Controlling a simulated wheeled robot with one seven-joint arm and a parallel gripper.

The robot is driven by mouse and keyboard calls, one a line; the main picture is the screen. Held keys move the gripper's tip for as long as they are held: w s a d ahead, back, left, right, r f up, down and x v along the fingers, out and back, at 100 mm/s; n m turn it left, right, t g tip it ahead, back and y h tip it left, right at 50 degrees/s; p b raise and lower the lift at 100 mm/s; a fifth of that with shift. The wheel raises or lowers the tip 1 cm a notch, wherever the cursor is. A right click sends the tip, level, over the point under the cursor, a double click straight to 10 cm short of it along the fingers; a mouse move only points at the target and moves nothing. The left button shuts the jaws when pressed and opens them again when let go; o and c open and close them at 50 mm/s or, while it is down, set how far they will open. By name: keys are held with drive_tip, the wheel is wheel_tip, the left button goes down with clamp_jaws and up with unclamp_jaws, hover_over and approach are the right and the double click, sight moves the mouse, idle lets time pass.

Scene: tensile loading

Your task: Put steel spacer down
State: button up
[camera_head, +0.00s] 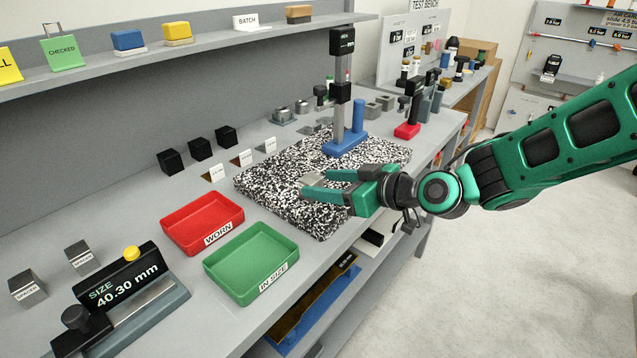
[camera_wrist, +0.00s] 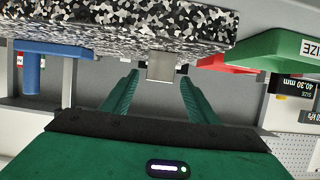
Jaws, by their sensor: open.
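A steel spacer (camera_head: 312,180), a small grey metal block, is on the black-and-white speckled plate (camera_head: 270,185). My gripper (camera_head: 316,184) is at the plate with its fingers on either side of the spacer. In the wrist view the spacer (camera_wrist: 160,66) shows between the two green fingertips (camera_wrist: 158,78), with a gap on each side, so the gripper is open. The speckled plate (camera_wrist: 110,30) fills the top of that view. The fingers partly hide the spacer in the head view. Two other steel blocks labelled SPACER (camera_head: 27,288) stand on the bench at the left.
A red WORN tray (camera_head: 205,240) and a green IN SIZE tray (camera_head: 288,243) lie left of the plate. A gauge stand with a blue base (camera_head: 345,146) is on the plate behind my gripper. A 40.30 mm display (camera_head: 118,280) stands front left.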

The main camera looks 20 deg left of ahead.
drive_tip(key=v, duration=0.9)
drive_tip(key=s+d+f+m+h, duration=0.1)
drive_tip(key=d+f+m+h, duration=0.2)
drive_tip(key=d, duration=0.8)
drive_tip(key=s+d+f+m+g+h, duration=0.1)
drive_tip(key=d+f+m+h, duration=0.2)
drive_tip(key=d, duration=0.9)
drive_tip(key=s+d+f+m+h, duration=0.1)
drive_tip(key=d+m+h, duration=0.3)
drive_tip(key=d, duration=0.7)
drive_tip(key=s+d+r+m+g+h, duration=0.1)
drive_tip(key=s+d+m, duration=0.4)
drive_tip(key=s, duration=0.5)
drive_tip(key=s+d+m+g+h, duration=0.1)
drive_tip(key=s+d+m+g, duration=0.2)
drive_tip(key=s+d, duration=0.6)
drive_tip(key=shift+s+d+r+m+g+h, duration=0.35)
drive_tip(key=shift+s+d+m, duration=0.1)
drive_tip(key=shift+m, duration=0.45)
